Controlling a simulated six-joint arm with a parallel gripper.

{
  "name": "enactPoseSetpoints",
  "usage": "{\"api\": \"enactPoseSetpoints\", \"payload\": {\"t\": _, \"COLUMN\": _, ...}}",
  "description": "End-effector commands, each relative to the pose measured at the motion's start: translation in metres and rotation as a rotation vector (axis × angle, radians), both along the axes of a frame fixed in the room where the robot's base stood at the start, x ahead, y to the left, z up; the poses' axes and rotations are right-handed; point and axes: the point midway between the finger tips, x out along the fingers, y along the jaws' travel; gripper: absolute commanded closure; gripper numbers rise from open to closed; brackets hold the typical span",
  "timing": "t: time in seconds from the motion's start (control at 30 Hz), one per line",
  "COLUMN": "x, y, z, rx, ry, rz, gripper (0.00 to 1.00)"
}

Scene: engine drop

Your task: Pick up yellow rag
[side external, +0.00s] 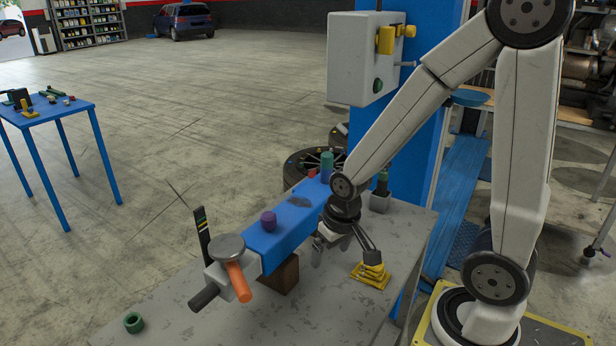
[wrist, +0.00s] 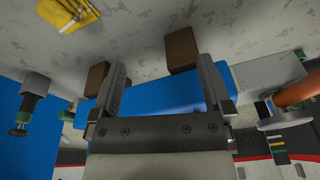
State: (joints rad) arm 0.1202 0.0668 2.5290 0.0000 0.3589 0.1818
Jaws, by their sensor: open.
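The yellow rag (side external: 371,274) lies folded and crumpled on the grey worktable (side external: 330,310). It also shows in the wrist view, partly cut off at the upper left edge (wrist: 68,12). My gripper (side external: 345,252) is open and empty beside the blue beam. In the side view one finger overlaps the rag's upper edge; whether it touches cannot be told there. In the wrist view the rag is outside the span of my fingers (wrist: 163,66), up and to the left.
An orange handle (side external: 238,282) and green ring (side external: 133,322) are at left. Tabletop around the rag is mostly bare.

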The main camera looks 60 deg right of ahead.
Motion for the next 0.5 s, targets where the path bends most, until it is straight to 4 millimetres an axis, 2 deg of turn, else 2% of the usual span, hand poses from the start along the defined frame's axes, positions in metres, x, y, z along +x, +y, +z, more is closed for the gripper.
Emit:
{"api": "enactPoseSetpoints", "payload": {"t": 0.3, "x": -0.015, "y": -0.078, "z": -0.030, "rx": 0.079, "ry": 0.085, "rz": -0.674, "gripper": 0.00}}
{"api": "enactPoseSetpoints", "payload": {"t": 0.5, "x": -0.032, "y": -0.118, "z": -0.047, "rx": 0.117, "ry": 0.125, "rz": -1.049, "gripper": 0.00}}
